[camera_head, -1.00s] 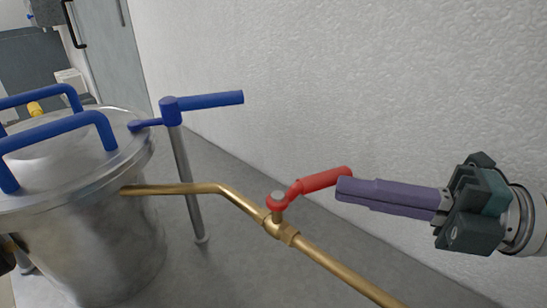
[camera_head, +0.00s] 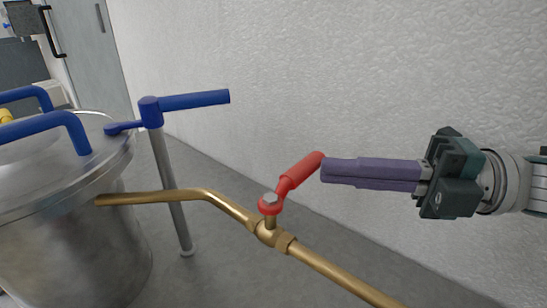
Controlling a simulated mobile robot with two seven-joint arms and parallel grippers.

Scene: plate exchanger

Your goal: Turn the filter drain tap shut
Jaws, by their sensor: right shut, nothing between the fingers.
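The filter drain tap is a brass valve (camera_head: 270,232) on a brass pipe (camera_head: 330,268), with a red lever handle (camera_head: 298,174). The lever points up and to the right from its pivot, away from the line of the pipe. My right gripper (camera_head: 324,171) comes in from the right with its purple fingers closed together and nothing between them. Its fingertips are at the outer end of the red lever, on its right side, and seem to touch it. My left gripper is not in view.
A steel filter vessel (camera_head: 70,240) with blue lid handles (camera_head: 55,128) stands at left. A blue lever (camera_head: 195,100) on a grey post (camera_head: 172,190) rises beside it. A textured white wall (camera_head: 360,80) is behind; the floor near it looks clear.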

